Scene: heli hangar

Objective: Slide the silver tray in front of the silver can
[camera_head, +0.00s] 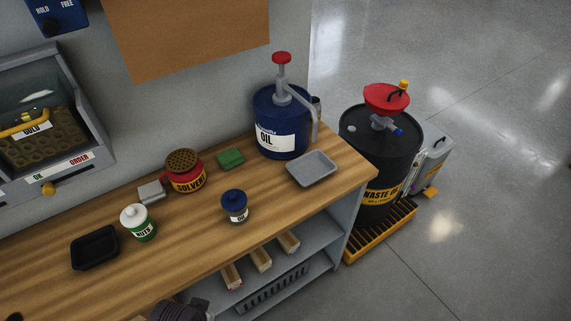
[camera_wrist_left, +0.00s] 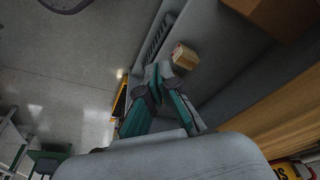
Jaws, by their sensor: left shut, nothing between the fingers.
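The silver tray (camera_head: 312,168) is a shallow grey rectangular tray. It lies flat near the right end of the wooden bench, in front of the blue oil drum (camera_head: 281,122) with its pump. My left gripper (camera_wrist_left: 158,76) is shut and empty in the left wrist view, in front of the shelves below the bench top, apart from the tray. My right gripper is not in view.
On the bench (camera_head: 290,207) stand a small blue oil can (camera_head: 235,207), a red solvent can (camera_head: 185,172), a green sponge (camera_head: 230,158), a nuts can (camera_head: 138,223) and a black tray (camera_head: 95,248). A waste oil drum (camera_head: 378,150) stands beyond the right end.

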